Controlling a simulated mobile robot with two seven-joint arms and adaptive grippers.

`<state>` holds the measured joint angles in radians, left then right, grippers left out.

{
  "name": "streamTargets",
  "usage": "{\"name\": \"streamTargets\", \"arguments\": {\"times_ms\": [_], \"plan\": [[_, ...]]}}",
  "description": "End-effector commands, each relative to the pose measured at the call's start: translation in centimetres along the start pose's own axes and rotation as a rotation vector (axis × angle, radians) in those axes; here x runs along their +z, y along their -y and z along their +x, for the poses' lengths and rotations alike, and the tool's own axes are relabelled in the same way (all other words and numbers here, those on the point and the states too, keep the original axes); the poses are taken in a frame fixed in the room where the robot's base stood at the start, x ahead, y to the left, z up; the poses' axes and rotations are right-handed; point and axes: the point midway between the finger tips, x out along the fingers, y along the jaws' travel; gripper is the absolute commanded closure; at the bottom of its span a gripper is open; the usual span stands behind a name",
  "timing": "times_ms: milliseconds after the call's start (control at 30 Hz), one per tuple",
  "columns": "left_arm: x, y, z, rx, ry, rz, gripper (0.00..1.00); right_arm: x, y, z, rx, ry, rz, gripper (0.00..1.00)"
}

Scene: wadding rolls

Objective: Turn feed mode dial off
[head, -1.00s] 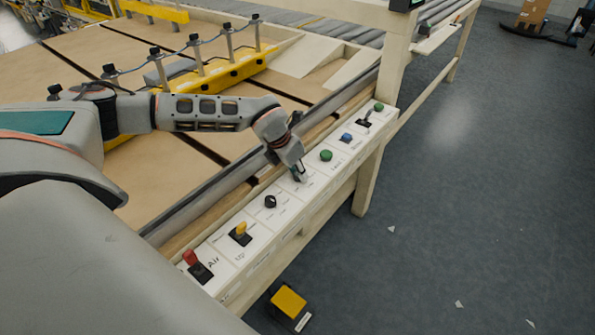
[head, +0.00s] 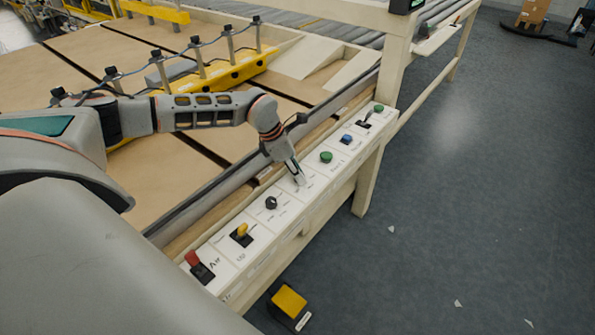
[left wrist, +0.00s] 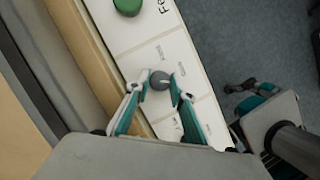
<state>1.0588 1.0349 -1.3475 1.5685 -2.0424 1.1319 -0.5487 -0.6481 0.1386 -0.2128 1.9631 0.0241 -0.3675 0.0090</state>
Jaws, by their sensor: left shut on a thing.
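The feed mode dial (left wrist: 160,81) is a small round grey knob with a light pointer line, on the white control panel (left wrist: 205,110) in the left wrist view. My left gripper (left wrist: 160,83) is shut on it, with one fingertip on each side. In the head view my left gripper (head: 299,180) points down at the panel between a green button (head: 326,157) and a black dial (head: 271,203). It hides the gripped dial there. The panel's printed labels are too small or blurred to read fully.
On the same panel are a red switch (head: 195,260), a yellow switch (head: 241,231), a blue button (head: 346,138) and another green button (head: 378,108). A long rail (head: 215,200) runs beside the panel. A yellow pedal (head: 289,302) lies on the otherwise largely clear floor.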

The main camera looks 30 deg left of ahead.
Motion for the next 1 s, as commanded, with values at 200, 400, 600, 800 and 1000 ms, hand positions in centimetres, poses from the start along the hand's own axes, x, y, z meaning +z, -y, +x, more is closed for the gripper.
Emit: {"name": "streamTargets", "arguments": {"times_ms": [200, 400, 600, 800, 1000], "plan": [[0.09, -0.17, 0.0, -0.076, 0.0, 0.179, 0.99, -0.28, -0.06, -0.11, 0.0, -0.003, -0.001, 1.0], [0.16, -0.25, 0.03, -0.133, 0.0, 0.321, 0.99, -0.09, -0.05, -0.03, 0.0, -0.002, -0.001, 1.0], [0.14, -0.27, 0.07, -0.174, 0.0, 0.422, 0.99, 0.27, 0.0, 0.09, 0.0, 0.002, -0.001, 1.0], [0.16, -0.27, 0.05, -0.197, 0.0, 0.477, 0.99, 0.55, 0.04, 0.16, -0.001, 0.006, -0.001, 1.0], [0.13, -0.29, 0.02, -0.205, -0.001, 0.495, 0.99, 0.56, 0.04, 0.16, -0.001, 0.006, -0.001, 1.0]]}}
